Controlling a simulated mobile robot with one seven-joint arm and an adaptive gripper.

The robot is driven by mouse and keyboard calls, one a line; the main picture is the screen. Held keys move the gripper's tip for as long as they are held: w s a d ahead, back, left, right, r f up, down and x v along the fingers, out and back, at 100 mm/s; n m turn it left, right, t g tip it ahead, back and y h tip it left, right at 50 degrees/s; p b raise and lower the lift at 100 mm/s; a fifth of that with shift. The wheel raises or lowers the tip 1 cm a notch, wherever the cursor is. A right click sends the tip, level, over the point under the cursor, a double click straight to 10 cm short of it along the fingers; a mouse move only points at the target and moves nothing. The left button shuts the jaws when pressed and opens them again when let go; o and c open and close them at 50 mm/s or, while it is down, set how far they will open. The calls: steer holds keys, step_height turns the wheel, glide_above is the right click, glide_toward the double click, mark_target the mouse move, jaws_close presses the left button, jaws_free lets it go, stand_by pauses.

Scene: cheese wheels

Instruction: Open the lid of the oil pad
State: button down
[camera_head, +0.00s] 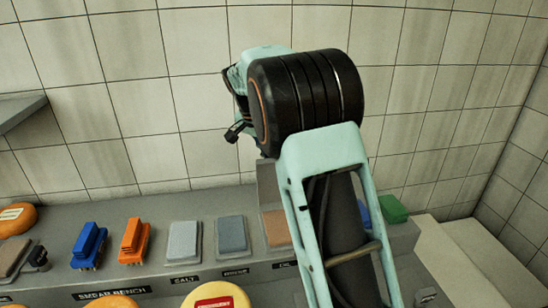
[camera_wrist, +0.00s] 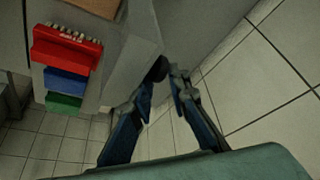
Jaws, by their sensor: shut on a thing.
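In the head view, a grey lid (camera_head: 267,184) stands raised at the back of a brown pad (camera_head: 276,228), which I take to be the oil pad; its label is mostly hidden by my arm. In the wrist view, a grey panel (camera_wrist: 133,48), apparently this lid, rises beside my gripper (camera_wrist: 168,78). The fingertips are drawn together at a dark knob (camera_wrist: 158,68) on the panel's edge and appear shut on it. The head view does not clearly show my fingers.
A blue brush (camera_head: 88,246), an orange brush (camera_head: 134,241) and grey pads (camera_head: 184,242) line the bench left of my arm. Red (camera_wrist: 66,50), blue (camera_wrist: 66,80) and green (camera_wrist: 63,102) brushes stand near the lid. Cheese wheels (camera_head: 217,297) sit in front; a tiled wall stands behind.

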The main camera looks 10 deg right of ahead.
steer(key=shift+w+a+f, duration=0.65)
steer(key=shift+a+f, duration=0.1)
steer(key=shift+a, duration=0.15)
steer(key=c, duration=2.2)
jaws_free()
steer(key=o, duration=0.5)
steer(key=shift+w+a+f, duration=0.2)
steer(key=shift+a+f, duration=0.05)
steer(key=shift+o, duration=0.2)
steer(key=shift+d, duration=0.15)
steer(key=shift+r, duration=0.1)
steer(key=d+v, duration=0.1)
steer(key=v, duration=1.2)
steer(key=shift+r+t, duration=0.3)
steer(key=shift+r, duration=0.1)
